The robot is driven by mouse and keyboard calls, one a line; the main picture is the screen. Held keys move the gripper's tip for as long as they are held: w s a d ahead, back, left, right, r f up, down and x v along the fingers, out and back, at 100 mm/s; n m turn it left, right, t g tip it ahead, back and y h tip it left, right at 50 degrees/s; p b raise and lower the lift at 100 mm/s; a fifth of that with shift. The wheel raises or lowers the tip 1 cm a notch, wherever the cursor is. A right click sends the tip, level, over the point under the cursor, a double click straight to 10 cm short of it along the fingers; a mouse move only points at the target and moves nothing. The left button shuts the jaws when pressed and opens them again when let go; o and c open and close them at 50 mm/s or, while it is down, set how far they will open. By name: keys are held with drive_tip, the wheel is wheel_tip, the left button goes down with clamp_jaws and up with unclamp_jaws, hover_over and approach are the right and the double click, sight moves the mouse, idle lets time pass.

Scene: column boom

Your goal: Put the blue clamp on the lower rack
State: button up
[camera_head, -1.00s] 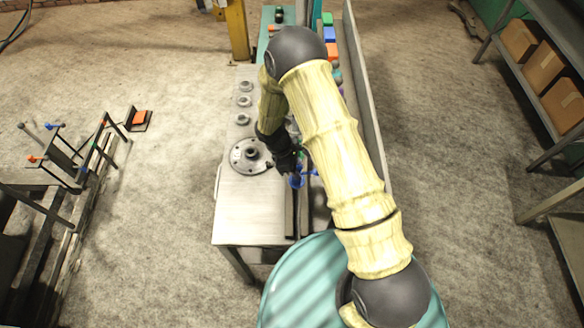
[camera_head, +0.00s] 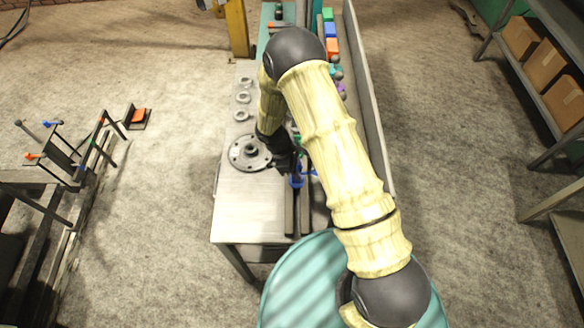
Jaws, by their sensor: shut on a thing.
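A blue clamp (camera_head: 296,182) shows at the tip of my gripper (camera_head: 291,172), over the dark rails on the workbench. My gripper points down and is shut on it; my arm hides part of the grip. Another bit of blue shows just right of it, and I cannot tell whether it belongs to the same clamp. At the far left stands a dark rack (camera_head: 75,172) of bars, with blue and orange clamps on it. I cannot tell its upper and lower levels apart clearly.
The workbench (camera_head: 245,218) carries a round metal flange (camera_head: 250,152), several small rings and two dark rails (camera_head: 289,212). A teal drum (camera_head: 300,285) stands in front. Shelves with cardboard boxes (camera_head: 543,71) are at the right. Open floor lies between bench and rack.

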drive_tip(key=shift+f+b, duration=0.5)
drive_tip(key=shift+f, duration=0.15)
drive_tip(key=o, duration=0.7)
drive_tip(key=shift+r+p, duration=2.35)
drive_tip(key=shift+r, duration=1.45)
drive_tip(key=o, duration=0.6)
